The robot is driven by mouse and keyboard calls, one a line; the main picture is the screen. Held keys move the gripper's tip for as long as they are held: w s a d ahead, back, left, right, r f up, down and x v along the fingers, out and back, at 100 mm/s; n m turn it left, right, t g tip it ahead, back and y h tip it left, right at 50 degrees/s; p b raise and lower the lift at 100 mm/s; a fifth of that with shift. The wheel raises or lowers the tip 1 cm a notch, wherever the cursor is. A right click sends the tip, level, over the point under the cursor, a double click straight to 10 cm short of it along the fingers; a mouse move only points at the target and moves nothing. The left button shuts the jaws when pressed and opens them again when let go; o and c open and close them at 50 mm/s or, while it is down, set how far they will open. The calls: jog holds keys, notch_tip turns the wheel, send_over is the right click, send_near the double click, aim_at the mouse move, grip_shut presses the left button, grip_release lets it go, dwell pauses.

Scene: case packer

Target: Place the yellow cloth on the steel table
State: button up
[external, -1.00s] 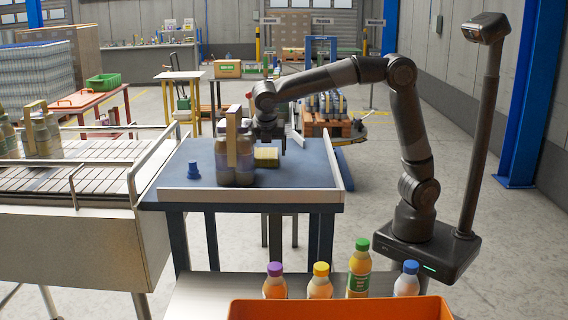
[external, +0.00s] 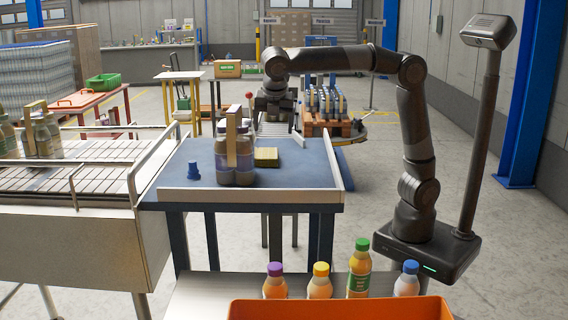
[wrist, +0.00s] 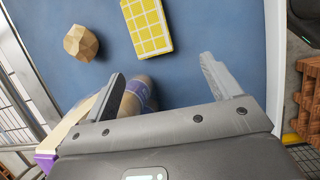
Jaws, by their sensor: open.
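The yellow cloth (external: 265,157) lies as a small folded block on the blue-topped table, right of a bottle pack. In the wrist view, the yellow cloth (wrist: 147,27) shows a white grid pattern and lies flat beyond my fingertips. My gripper (external: 275,118) is raised above the far side of the blue-topped table, apart from the cloth. In the wrist view, my gripper (wrist: 163,68) is open, with nothing between its fingers. A pale grey, metal-looking table (external: 205,292) stands in the foreground; I cannot tell whether it is the steel table.
The bottle pack (external: 235,165) and a small blue object (external: 194,170) stand on the blue-topped table (external: 300,178). A faceted wooden piece (wrist: 80,43) is left of the cloth. Several bottles (external: 359,270) and an orange crate (external: 340,309) are in front. A conveyor (external: 75,177) is left.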

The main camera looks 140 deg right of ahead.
jog(key=s+a+f+m+t, duration=0.2)
jog(key=s+a, duration=0.1)
jog(key=a, duration=0.5)
jog(key=s+a+f+m+t+y, duration=0.1)
jog(key=s+a+f+m+t, duration=0.1)
jog(key=a, duration=0.7)
jog(key=s+a+f+m+t+y, duration=0.1)
jog(key=s+a+f+t, duration=0.1)
jog(key=s+a, duration=0.3)
jog(key=a+f, duration=0.1)
jog(key=a, duration=0.2)
jog(key=shift+a+m, duration=0.25)
jog(key=shift+m, duration=0.15)
jog(key=shift+o, duration=0.3)
jog(key=s+a+f+m+t+y, duration=0.1)
jog(key=s+a+f+m+t, duration=0.1)
jog(key=s+a+f, duration=0.3)
jog(key=shift+a, duration=0.15)
jog(key=o, duration=0.3)
jog(key=shift+s+a+f+m, duration=0.1)
jog(key=shift+a+f+m, duration=0.05)
jog(key=shift+f+m, duration=0.15)
jog(key=shift+r, duration=0.1)
